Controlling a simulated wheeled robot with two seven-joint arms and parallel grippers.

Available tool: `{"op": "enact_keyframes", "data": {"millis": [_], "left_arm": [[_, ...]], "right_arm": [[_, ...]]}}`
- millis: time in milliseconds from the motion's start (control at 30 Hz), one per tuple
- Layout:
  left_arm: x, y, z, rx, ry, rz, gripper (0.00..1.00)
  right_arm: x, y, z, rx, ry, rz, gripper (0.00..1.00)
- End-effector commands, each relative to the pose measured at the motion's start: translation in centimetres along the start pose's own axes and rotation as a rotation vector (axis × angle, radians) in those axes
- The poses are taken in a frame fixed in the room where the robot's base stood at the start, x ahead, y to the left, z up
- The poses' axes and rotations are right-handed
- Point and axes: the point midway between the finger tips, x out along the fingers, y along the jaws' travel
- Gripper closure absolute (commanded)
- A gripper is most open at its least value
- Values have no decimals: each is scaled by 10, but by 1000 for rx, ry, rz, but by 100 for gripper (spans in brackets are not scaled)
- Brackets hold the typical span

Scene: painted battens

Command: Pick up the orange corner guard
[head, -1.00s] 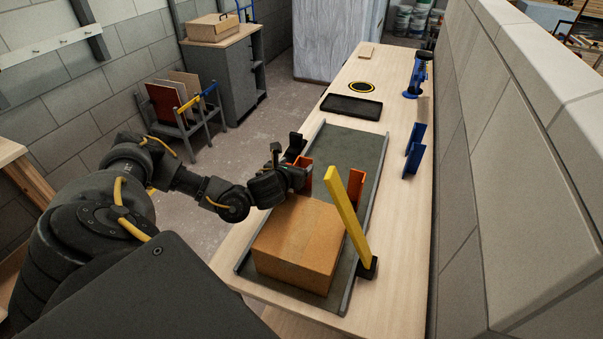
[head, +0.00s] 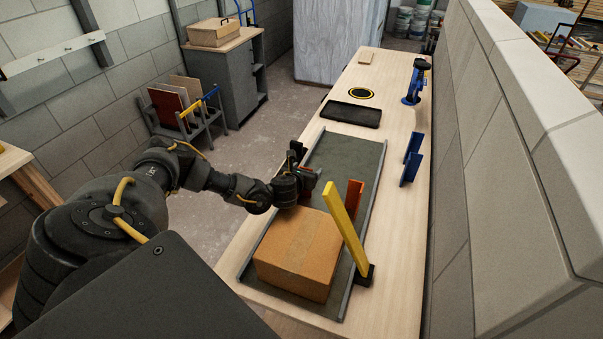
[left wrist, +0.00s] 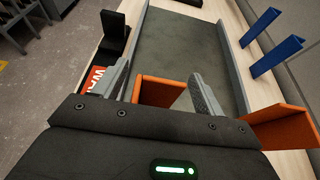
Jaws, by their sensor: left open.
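One orange corner guard (left wrist: 155,92) stands between the fingers of my left gripper (left wrist: 162,88) in the left wrist view. The fingers are open, one on each side of it, and I cannot tell whether they touch it. In the head view my left gripper (head: 309,176) is at the left edge of the grey tray, beyond the cardboard box, and mostly hides this guard. A second orange piece (head: 355,194) stands farther right, behind the yellow batten; it also shows at the right of the left wrist view (left wrist: 287,130). My right gripper is not in view.
The cardboard box (head: 298,255) fills the near part of the tray (head: 345,155). A yellow batten (head: 345,225) tilts beside it on a black foot. A black upright piece (left wrist: 115,35) stands close left of the fingers. Blue pieces (head: 411,160) stand right of the tray.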

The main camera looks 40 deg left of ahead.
Motion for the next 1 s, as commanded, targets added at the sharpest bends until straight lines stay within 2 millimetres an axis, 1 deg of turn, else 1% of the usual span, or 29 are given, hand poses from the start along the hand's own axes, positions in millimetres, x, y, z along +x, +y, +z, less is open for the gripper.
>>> {"op": "enact_keyframes", "data": {"millis": [233, 700, 1000], "left_arm": [[1, 0, -1, 0, 0, -1, 29], [1, 0, 0, 0, 0, -1, 90], [1, 0, 1, -1, 0, -1, 90]], "right_arm": [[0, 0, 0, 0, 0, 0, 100], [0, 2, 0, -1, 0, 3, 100], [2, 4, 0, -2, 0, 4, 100]]}}
